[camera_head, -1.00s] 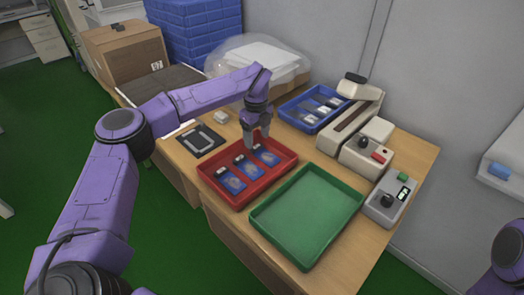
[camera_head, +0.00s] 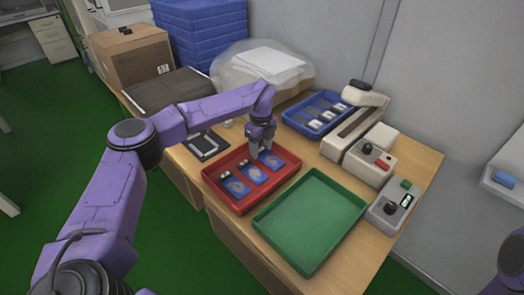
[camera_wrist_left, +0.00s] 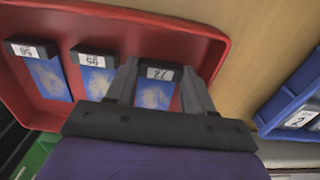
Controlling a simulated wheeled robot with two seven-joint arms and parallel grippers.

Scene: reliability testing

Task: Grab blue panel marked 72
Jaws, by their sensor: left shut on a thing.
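Three blue panels with black caps and white labels lie in a row in the red tray (camera_head: 224,200). The one marked 72 (camera_wrist_left: 155,92) is the right one in the wrist view, its label upside down; it is also the right one (camera_head: 275,162) in the head view, partly hidden by the gripper. My left gripper (camera_head: 262,152) is down in the tray; its fingers (camera_wrist_left: 158,72) lie on both sides of this panel, shut on it. The panel still appears to be in the tray. My right gripper is not in view.
Two other blue panels (camera_head: 236,188) lie beside it. An empty green tray (camera_head: 310,220) stands to the right. A blue tray with several panels (camera_head: 290,118) is behind, next to a beige device (camera_head: 355,125) and control boxes (camera_head: 393,207).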

